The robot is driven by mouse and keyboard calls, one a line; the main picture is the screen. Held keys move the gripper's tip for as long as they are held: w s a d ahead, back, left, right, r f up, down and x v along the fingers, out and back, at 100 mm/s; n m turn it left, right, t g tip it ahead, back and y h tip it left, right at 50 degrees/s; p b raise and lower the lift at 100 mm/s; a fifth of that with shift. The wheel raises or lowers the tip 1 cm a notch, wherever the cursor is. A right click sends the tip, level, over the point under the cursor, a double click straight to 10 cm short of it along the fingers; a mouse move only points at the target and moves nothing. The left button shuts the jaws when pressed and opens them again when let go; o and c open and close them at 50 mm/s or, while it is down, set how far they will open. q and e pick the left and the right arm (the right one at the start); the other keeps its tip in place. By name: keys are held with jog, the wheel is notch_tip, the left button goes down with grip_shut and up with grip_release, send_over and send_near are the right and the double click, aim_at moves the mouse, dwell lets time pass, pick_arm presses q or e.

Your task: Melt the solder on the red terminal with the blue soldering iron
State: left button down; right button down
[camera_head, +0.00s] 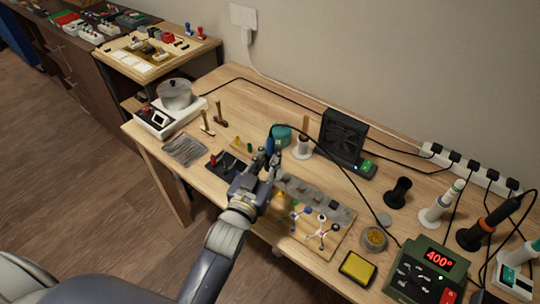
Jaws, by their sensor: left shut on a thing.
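My left gripper (266,164) is shut on the blue soldering iron (270,144) and holds it upright over the middle of the workbench. A black cable arcs from the iron's top toward the right. The iron's tip is hidden by the gripper. A small red part (213,160), which looks like the red terminal, stands on a dark plate (236,170) just left of the gripper. Solder on it is too small to make out. The gripper and iron appear apart from the red part. My right gripper is not in view.
A green station (428,272) reading 400°, a yellow sponge (357,268) and several stands are at the right. A black fan-like box (342,137) stands behind. A grey tray (320,200) and molecule-like clamps (322,229) lie right of the gripper. A pot (174,94) sits far left.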

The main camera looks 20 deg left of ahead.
aim_at(270, 139)
pick_arm(q)
jog(key=p, duration=0.2)
jog(key=shift+p, duration=0.3)
dwell(3.7)
notch_tip(270, 139, up, 7)
jog(key=p, duration=0.7)
dwell(0.4)
jog(key=shift+a, duration=0.1)
